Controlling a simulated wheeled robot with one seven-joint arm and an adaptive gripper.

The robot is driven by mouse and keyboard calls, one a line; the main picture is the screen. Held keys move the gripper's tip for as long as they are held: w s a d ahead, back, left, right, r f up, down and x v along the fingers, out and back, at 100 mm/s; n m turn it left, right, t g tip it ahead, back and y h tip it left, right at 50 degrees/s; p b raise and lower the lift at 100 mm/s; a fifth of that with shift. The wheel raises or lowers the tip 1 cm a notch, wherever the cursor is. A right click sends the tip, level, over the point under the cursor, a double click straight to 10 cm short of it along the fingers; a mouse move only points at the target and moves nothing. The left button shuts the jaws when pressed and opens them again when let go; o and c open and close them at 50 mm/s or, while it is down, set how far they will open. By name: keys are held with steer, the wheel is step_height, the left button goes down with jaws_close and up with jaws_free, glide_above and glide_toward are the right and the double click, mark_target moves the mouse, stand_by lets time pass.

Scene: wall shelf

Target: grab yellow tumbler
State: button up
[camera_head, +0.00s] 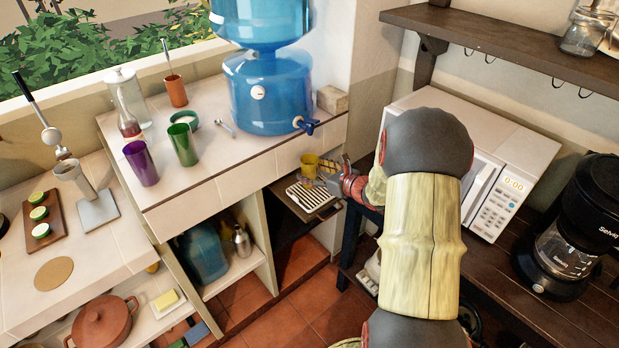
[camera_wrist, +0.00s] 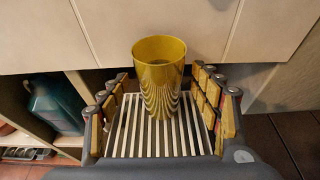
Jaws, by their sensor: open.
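A yellow tumbler (camera_head: 309,165) stands upright near the far end of a slatted rack on a small shelf below the tiled counter's edge. In the wrist view the tumbler (camera_wrist: 159,72) is in the middle, just beyond and between my gripper's two fingers (camera_wrist: 163,95). The fingers are open and spread on both sides of it, with a visible gap on each side. In the head view my gripper (camera_head: 333,180) reaches in from the right, close to the tumbler. My arm hides part of the area behind it.
The slatted rack (camera_head: 310,196) lies under the tumbler. The counter front (camera_wrist: 200,25) rises right behind it. A purple cup (camera_head: 141,163), a green cup (camera_head: 183,145) and a blue water jug (camera_head: 268,93) stand on the counter above. A microwave (camera_head: 495,185) is to the right.

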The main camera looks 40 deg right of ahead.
mark_target(304, 160)
steer(key=shift+x, duration=1.25)
steer(key=shift+c, duration=0.2)
jaws_close()
steer(key=shift+r, duration=0.1)
steer(key=shift+r, duration=0.1)
steer(key=shift+s+r+p, duration=0.1)
steer(key=shift+r+p, duration=0.7)
steer(key=shift+r, duration=0.9)
steer(key=s+a+r+p, duration=0.5)
steer(key=s+r, duration=0.4)
steer(key=s, duration=0.3)
steer(key=shift+a, duration=0.65)
